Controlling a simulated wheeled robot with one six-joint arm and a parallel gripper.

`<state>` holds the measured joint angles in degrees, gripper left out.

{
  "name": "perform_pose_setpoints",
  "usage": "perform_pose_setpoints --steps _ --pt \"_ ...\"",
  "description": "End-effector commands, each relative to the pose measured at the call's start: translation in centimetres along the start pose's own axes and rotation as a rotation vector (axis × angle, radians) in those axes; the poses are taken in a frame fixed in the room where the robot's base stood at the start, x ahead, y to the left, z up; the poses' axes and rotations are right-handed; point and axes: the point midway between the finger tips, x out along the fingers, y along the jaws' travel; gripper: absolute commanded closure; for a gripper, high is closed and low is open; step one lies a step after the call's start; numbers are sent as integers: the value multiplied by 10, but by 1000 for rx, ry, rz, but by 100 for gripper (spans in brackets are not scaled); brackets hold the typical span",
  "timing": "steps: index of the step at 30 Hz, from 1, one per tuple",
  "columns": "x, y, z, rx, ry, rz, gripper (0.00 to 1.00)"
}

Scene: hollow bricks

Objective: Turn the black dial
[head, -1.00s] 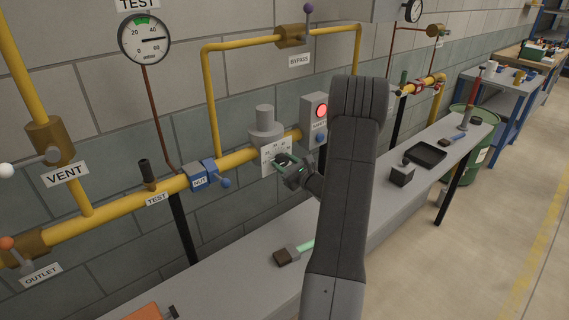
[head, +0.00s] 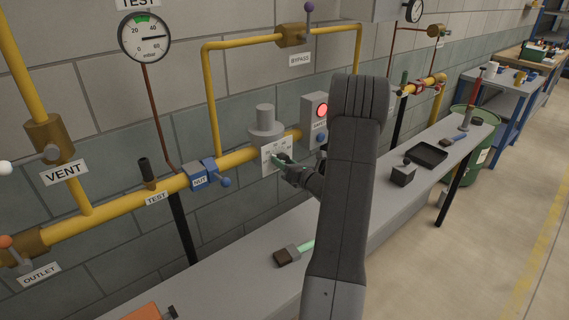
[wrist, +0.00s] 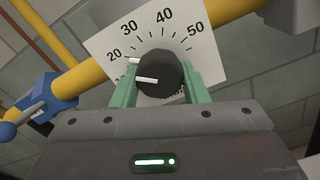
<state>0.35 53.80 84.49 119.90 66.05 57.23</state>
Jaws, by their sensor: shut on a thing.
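The black dial (wrist: 160,75) sits on a white scale plate (wrist: 192,36) with numbers 20, 30, 40 and 50 showing in the wrist view. Its white pointer line points left, a little below the 20. My gripper (wrist: 160,92) has its green fingers on either side of the dial and is shut on it. In the head view my gripper (head: 279,163) is at the scale plate (head: 272,151) below the grey regulator body (head: 266,124). The dial is hidden there behind the fingers.
A grey box with a red lamp (head: 321,110) stands close right. The grey bench (head: 232,262) below holds a green-handled brush (head: 289,256) and a dark block (head: 403,175).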

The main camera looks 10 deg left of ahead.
Motion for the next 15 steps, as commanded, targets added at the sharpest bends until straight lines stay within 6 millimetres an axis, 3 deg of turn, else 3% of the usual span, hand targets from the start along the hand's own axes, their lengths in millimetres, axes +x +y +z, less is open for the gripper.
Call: perform_pose_setpoints --steps 15 --pt "0 2 2 471 0 0 82"
